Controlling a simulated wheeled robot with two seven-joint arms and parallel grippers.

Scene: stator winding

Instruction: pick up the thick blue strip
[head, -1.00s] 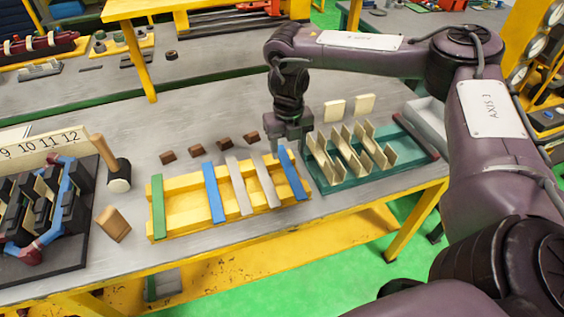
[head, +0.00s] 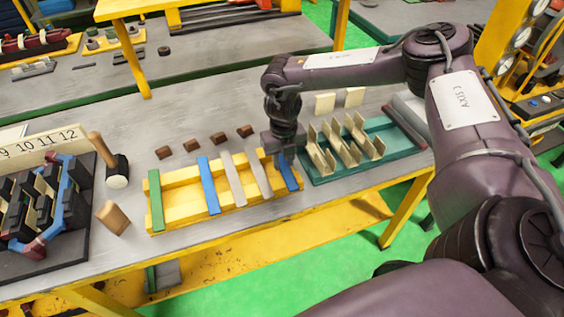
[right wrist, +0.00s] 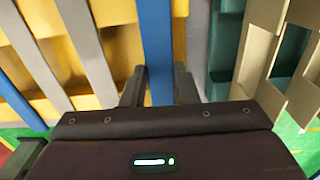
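Two blue strips lie across the yellow rack (head: 180,217). One blue strip (head: 209,187) is left of the middle. The other blue strip (head: 288,174) is at the rack's right end. I cannot tell for sure which is thicker. My right gripper (head: 284,154) is over the far end of the right-end strip. In the right wrist view this blue strip (right wrist: 156,45) runs between the fingers of my right gripper (right wrist: 159,85). The fingers are apart, with a visible gap on the right side of the strip. My left gripper is not in view.
Two grey strips (head: 234,180) and a green strip (head: 156,201) share the rack. A teal tray with cream slotted pieces (head: 320,151) stands close on the right. Several brown blocks (head: 218,138) lie behind. A mallet (head: 117,170) and the stator fixture (head: 45,205) are left.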

